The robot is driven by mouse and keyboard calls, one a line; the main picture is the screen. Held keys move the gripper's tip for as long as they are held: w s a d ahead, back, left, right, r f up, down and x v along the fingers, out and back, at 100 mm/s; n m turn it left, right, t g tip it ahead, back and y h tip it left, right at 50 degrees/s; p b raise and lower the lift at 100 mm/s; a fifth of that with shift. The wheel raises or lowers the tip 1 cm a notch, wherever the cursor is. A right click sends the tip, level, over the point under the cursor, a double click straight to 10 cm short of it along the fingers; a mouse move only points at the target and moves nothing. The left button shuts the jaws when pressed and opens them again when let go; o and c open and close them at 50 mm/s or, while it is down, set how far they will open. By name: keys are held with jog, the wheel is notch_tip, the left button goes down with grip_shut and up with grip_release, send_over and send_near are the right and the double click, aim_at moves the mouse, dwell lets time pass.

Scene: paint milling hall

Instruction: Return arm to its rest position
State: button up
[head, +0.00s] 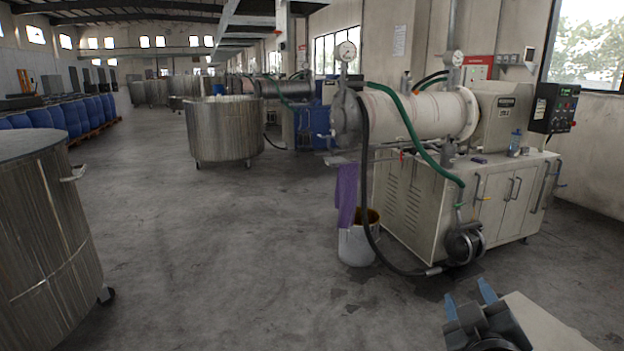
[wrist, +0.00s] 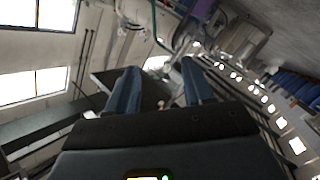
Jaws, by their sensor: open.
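My gripper (head: 468,297) shows at the bottom right of the head view, low in front of the milling machine. Its two blue fingers stand apart with nothing between them. In the wrist view my gripper (wrist: 160,90) also shows open and empty, with the hall behind it tilted. The fingertips touch nothing that I can see. Most of my arm lies outside the head view.
The milling machine (head: 415,115) on its cabinet (head: 410,195) stands ahead right, with a dark hose and a white bucket (head: 356,245) beside it. A large steel vat (head: 45,240) is at left, another vat (head: 225,130) further back. The middle floor (head: 220,250) is clear.

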jog(key=s+a+f+y, duration=0.1)
jog(key=s+f, duration=0.3)
jog(key=s, duration=0.4)
jog(key=s+a+f+m+y, duration=0.1)
jog(key=s+f, duration=0.2)
jog(key=s, duration=0.4)
jog(key=s+a+f+y, duration=0.2)
jog(key=s+f, duration=0.2)
jog(key=s, duration=0.4)
jog(key=s+r+m, duration=0.2)
jog(key=s+r, duration=0.1)
jog(key=s, duration=0.7)
jog(key=s+r+m+g, duration=0.1)
jog(key=s+r, duration=0.2)
jog(key=s, duration=0.7)
jog(key=shift+m, duration=0.4)
jog(key=shift+s+d, duration=0.1)
jog(key=shift+s, duration=0.05)
